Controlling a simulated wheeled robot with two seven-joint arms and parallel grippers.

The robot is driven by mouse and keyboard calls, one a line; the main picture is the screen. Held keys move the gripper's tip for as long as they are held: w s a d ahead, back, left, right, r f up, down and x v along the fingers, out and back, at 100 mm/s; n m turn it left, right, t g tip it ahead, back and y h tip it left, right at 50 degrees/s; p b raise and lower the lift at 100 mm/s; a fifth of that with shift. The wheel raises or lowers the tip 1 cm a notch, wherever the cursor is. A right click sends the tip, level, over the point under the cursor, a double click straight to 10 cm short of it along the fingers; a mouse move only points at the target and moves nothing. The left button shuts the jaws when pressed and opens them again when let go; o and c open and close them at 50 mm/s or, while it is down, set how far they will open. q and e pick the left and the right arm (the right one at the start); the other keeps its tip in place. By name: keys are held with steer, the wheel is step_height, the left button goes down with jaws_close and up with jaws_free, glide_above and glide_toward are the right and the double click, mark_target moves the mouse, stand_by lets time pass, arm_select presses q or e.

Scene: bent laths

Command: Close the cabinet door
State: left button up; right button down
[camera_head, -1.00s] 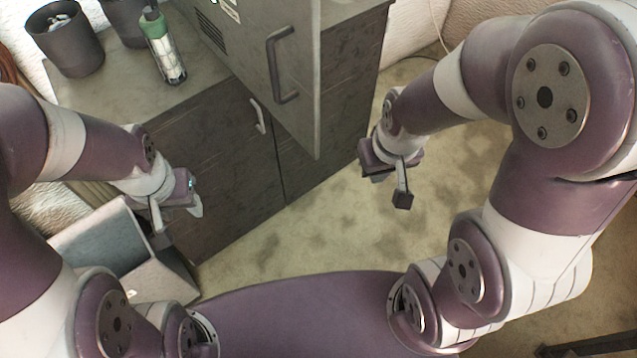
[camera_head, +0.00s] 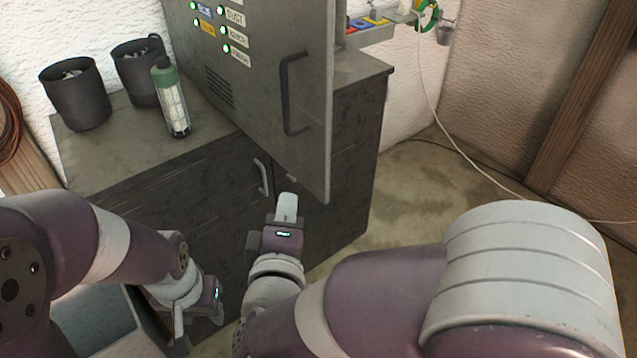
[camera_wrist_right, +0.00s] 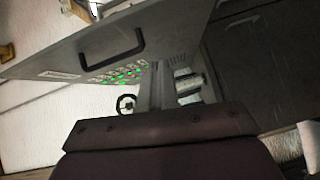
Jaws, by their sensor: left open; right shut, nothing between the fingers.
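The grey cabinet door (camera_head: 262,70) stands open, swung out from the cabinet over the counter. Its dark bar handle (camera_head: 293,93) is on the outer face. In the right wrist view the door (camera_wrist_right: 160,25) and its handle (camera_wrist_right: 112,47) fill the upper left. My right gripper (camera_head: 287,203) is shut and empty. It points up in front of the lower cupboard, just left of and below the door's bottom corner, apparently not touching it. My left gripper (camera_head: 199,322) is open and empty, low in front of the cupboard. The door's hinge side is hard to make out.
A green-capped bottle (camera_head: 172,100) and two dark pots (camera_head: 75,92) stand on the counter (camera_head: 85,160), left of the door. The lower cupboard has a pale handle (camera_head: 262,176). A cable (camera_head: 432,110) hangs at the right wall.

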steer(key=s+h, duration=0.1)
steer(key=s, duration=0.1)
glide_toward(321, 149)
steer(key=w, duration=0.5)
steer(key=shift+w+d+f+n+t, duration=0.2)
steer(key=shift+w+d+n+t, duration=0.1)
steer(key=shift+w+d+n, duration=0.1)
